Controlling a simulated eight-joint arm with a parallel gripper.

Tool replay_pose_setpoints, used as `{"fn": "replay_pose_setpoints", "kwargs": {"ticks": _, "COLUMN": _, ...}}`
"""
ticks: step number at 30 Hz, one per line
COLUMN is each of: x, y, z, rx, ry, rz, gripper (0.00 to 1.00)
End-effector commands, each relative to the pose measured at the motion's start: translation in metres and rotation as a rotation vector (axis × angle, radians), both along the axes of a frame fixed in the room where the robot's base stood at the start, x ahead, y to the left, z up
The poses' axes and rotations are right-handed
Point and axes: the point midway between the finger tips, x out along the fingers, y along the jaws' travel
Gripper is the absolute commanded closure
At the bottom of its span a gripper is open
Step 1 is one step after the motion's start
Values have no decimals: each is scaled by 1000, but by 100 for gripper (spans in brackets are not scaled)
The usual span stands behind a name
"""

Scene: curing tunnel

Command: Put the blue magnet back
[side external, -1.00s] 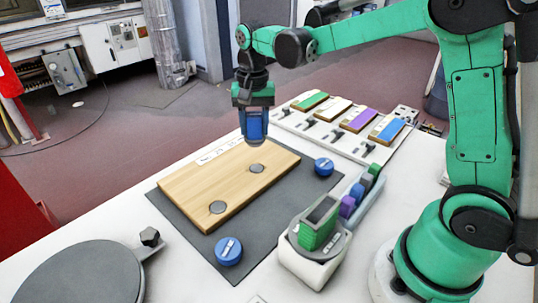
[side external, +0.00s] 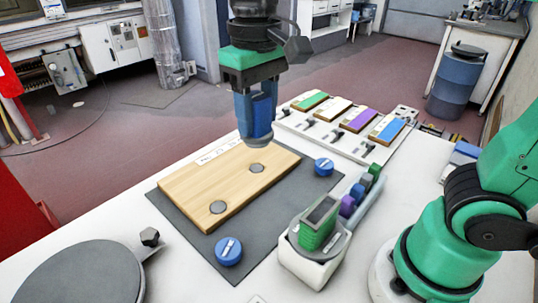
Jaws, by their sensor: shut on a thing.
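My gripper (side external: 256,132) is in the upper middle, pointing down above the far side of a wooden board (side external: 208,172). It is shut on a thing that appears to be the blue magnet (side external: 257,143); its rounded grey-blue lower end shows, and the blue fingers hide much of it. The held thing appears to be above the board, not touching it. Two other round blue pieces with white marks lie on the dark mat: one near the front (side external: 228,250), one at the right (side external: 323,167). Two grey discs (side external: 217,207) (side external: 256,168) are on the board.
The dark mat (side external: 185,240) lies under the board. To the right are a white device with a green block (side external: 318,225) and a narrow tray of small coloured blocks (side external: 357,192). A rack with coloured panels (side external: 360,118) stands behind. A round grey plate (side external: 80,272) is front left.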

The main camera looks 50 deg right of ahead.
Motion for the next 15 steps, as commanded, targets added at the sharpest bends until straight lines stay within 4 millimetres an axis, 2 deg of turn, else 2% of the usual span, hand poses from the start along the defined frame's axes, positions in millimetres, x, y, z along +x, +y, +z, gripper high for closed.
{"fn": "replay_pose_setpoints", "kwargs": {"ticks": 15, "x": -1, "y": 0, "z": -108, "rx": 0, "ry": 0, "rz": 3, "gripper": 100}}
